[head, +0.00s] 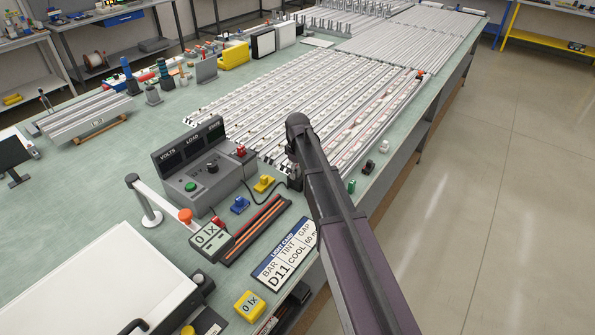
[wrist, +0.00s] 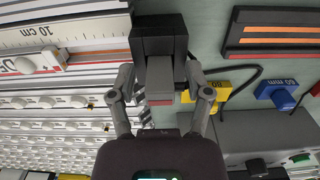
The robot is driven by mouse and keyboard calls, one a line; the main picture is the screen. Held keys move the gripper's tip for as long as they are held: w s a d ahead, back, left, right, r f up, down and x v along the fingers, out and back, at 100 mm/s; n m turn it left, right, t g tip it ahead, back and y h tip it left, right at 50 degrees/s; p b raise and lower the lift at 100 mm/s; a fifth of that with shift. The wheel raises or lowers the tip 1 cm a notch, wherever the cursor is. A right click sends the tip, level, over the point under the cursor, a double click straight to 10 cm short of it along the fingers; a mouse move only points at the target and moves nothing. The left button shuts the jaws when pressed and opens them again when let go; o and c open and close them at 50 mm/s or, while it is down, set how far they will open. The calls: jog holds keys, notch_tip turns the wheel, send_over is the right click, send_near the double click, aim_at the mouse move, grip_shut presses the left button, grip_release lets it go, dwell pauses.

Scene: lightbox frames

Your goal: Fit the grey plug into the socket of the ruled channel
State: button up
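In the wrist view, my gripper (wrist: 165,84) has its two fingers on either side of the grey plug (wrist: 160,75), which has a reddish patch at its near end. The fingers look closed on its sides. A black socket block (wrist: 158,38) lies just beyond the plug, at the end of the ruled channel (wrist: 30,37) marked "10 cm". The plug overlaps the block in this view; I cannot tell whether it is inside it. In the head view my arm hides the plug and most of the gripper; the channel (head: 362,139) shows beyond.
A grey meter console (head: 205,165) with a dark cable stands left of my arm. Blue (head: 239,205) and yellow (head: 264,184) blocks, an orange-striped tray (head: 258,232) and a D11 card (head: 283,257) lie nearby. Small green and black pieces sit by the table's right edge.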

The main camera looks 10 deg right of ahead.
jog(key=shift+r, duration=0.15)
notch_tip(320, 180, up, 12)
jog(key=p, duration=1.2)
jog(key=shift+s, duration=0.1)
dwell(0.8)
jog(key=s+d+m, duration=0.3)
jog(key=s+m, duration=0.1)
jog(key=s, duration=0.8)
jog(key=s+d+m, duration=0.4)
jog(key=s+m, duration=0.1)
jog(key=s, duration=0.7)
jog(key=shift+s, duration=0.15)
jog(key=shift+f+b, duration=1.05)
jog(key=shift+f, duration=0.15)
